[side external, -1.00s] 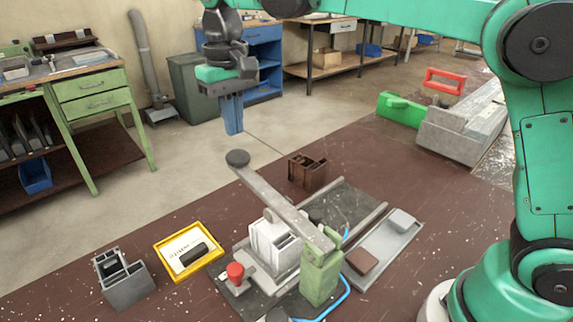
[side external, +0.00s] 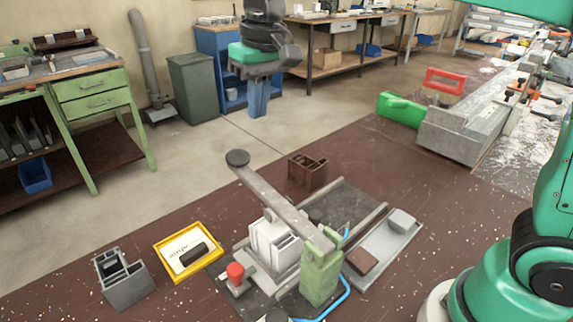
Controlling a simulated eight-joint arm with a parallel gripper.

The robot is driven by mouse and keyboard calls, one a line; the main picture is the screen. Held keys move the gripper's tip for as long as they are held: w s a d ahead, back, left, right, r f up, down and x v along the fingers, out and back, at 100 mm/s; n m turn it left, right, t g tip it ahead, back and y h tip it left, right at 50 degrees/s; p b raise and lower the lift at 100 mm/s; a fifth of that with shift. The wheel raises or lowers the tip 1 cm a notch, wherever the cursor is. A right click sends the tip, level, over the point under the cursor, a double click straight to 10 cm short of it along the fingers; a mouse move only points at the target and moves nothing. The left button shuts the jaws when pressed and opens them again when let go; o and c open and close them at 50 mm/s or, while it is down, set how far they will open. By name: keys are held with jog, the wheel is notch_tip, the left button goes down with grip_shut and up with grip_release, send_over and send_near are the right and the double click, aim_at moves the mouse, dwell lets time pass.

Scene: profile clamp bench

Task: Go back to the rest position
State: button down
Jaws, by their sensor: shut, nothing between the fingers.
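My gripper (side external: 258,112) hangs at the top middle of the side external view, with its blue fingers pointing down and together. Nothing shows between them. It is in the air above and behind the clamp fixture, apart from everything on the bench. The clamp fixture (side external: 322,272) has a green block and a long grey lever arm (side external: 275,198) with a dark round knob at its far end. A white profile piece (side external: 268,245) sits in the fixture under the lever.
A brown profile (side external: 307,171), a grey profile (side external: 124,280) and a yellow tray (side external: 188,251) stand on the brown bench. A red button (side external: 235,271) is at the fixture's front left. A grey tray (side external: 392,248) lies right of it. A green case (side external: 402,109) is at the back right.

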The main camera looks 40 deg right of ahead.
jog(key=s+d+f+t, duration=0.5)
jog(key=s+d+f, duration=0.2)
jog(key=s+f, duration=0.2)
jog(key=shift+s, duration=0.7)
dwell(0.6)
